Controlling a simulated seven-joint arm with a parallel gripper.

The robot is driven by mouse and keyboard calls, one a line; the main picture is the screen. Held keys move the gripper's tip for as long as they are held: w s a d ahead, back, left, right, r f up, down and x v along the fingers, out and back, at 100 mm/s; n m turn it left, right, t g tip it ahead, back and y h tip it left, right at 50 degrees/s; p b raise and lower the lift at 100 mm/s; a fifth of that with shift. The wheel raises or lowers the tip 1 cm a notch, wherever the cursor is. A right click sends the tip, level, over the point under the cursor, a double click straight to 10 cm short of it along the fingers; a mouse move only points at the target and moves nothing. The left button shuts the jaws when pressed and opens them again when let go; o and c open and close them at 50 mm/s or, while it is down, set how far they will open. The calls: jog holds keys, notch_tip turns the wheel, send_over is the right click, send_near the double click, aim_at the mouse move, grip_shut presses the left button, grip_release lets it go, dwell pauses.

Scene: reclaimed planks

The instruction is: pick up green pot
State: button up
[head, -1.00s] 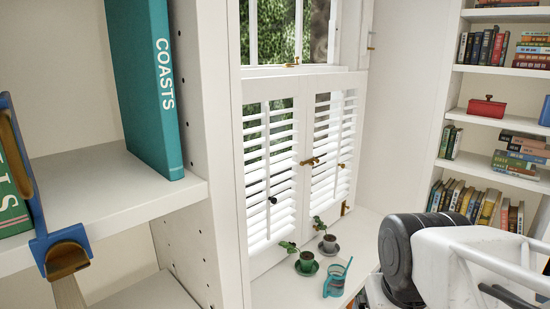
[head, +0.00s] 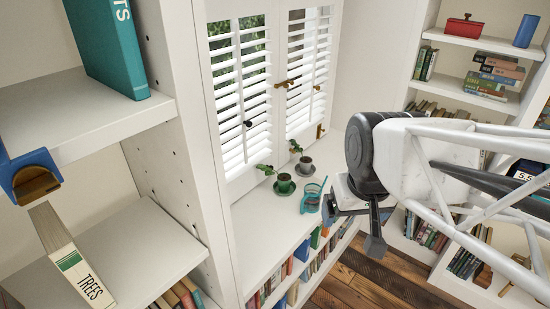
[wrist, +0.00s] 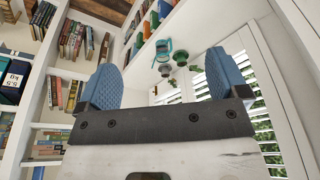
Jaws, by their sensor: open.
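The green pot (head: 284,184) holds a small plant and stands on a green saucer on the white window ledge (head: 262,235). A dark pot (head: 305,163) with a plant stands behind it to the right. The green pot also shows small in the wrist view (wrist: 178,58), between my fingers and beyond them. My gripper (head: 375,230) is to the right of the pots, apart from them. In the wrist view its two blue pads (wrist: 160,80) are wide apart with nothing between them.
Shuttered windows (head: 240,100) rise behind. A white bookcase (head: 85,115) stands at the left, with books below the ledge. Shelves (head: 470,42) fill the right. Open floor (head: 345,285) lies below.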

jog(key=w+a+f, duration=0.1)
jog(key=w, duration=1.4)
jog(key=n+t+y, duration=0.1)
jog(key=n+t, duration=0.1)
jog(key=t, duration=0.1)
send_over(284, 178)
jog(key=s, duration=0.5)
notch_tip(284, 178, down, 30)
jog(key=shift+w+d, duration=0.25)
jog(key=shift+d, duration=0.2)
jog(key=shift+x, duration=1.3)
jog(key=shift+x, duration=2.6)
